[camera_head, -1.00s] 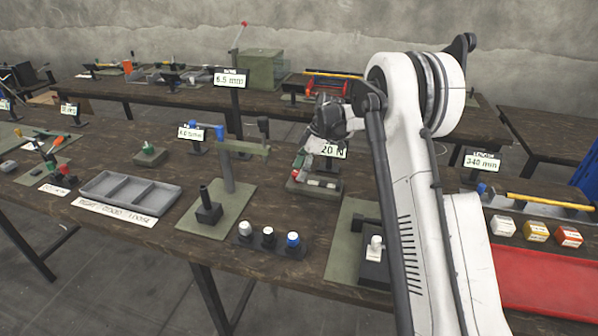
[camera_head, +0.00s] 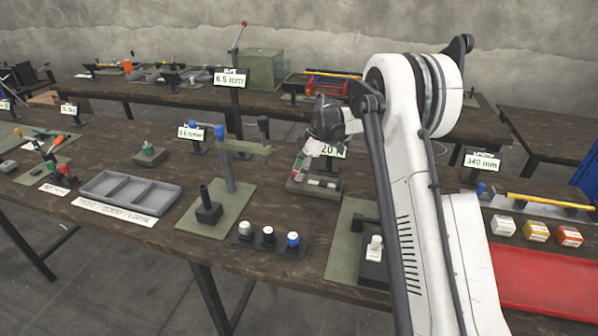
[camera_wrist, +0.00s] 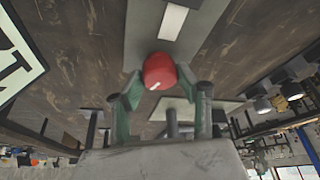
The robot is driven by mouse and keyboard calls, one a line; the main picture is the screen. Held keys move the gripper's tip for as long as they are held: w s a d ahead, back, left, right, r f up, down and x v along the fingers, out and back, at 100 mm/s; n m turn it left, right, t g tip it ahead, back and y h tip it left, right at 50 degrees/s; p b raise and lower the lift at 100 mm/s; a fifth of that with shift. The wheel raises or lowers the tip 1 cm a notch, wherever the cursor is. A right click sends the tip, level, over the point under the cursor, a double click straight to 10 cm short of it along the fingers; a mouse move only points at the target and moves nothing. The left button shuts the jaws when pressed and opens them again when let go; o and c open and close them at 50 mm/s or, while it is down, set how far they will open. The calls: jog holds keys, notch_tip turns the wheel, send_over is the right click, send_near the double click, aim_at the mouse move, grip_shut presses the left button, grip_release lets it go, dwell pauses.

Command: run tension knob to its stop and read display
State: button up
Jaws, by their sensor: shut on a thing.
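The tension knob (camera_wrist: 159,71) is a red cap with a white pointer line, seen in the wrist view between the two green fingers of my gripper (camera_wrist: 161,88). The fingers are shut on it from both sides. The pointer slants toward the lower left of that view. In the head view my gripper (camera_head: 302,165) is over a small grey-green device (camera_head: 316,186), and the knob is mostly hidden there. The display (camera_head: 333,151) behind it reads 20 N, partly covered by my wrist. A cropped sign (camera_wrist: 15,62) fills the left edge of the wrist view.
A green post stand (camera_head: 229,180) is left of the device. A black rack (camera_head: 270,243) with three knobs is in front. A grey tray (camera_head: 130,190) lies farther left, and a red tray (camera_head: 550,285) at right. Bare tabletop lies around the device.

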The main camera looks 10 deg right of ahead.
jog(key=m+t+b, duration=0.1)
jog(key=m, duration=0.1)
jog(key=m+t+b, duration=0.1)
jog(key=m+b, duration=0.1)
jog(key=m, duration=0.1)
jog(key=shift+s+f+m+h, duration=0.1)
jog(key=shift+m+h, duration=0.2)
jog(key=m+b, duration=0.1)
jog(key=m, duration=0.1)
jog(key=m+t+h+b, duration=0.1)
jog(key=m, duration=0.2)
jog(key=shift+a+t+h, duration=0.1)
jog(key=shift+t+h, duration=0.2)
jog(key=m+h+b, duration=0.1)
jog(key=m, duration=0.2)
jog(key=m+h+b, duration=0.1)
jog(key=m, duration=0.1)
jog(key=shift+m+t, duration=0.3)
jog(key=shift+m, duration=0.1)
jog(key=m+h, duration=0.2)
jog(key=m, duration=0.3)
jog(key=shift+a+b, duration=0.1)
jog(key=shift+b, duration=0.3)
jog(key=o, duration=1.1)
jog(key=shift+o, duration=0.2)
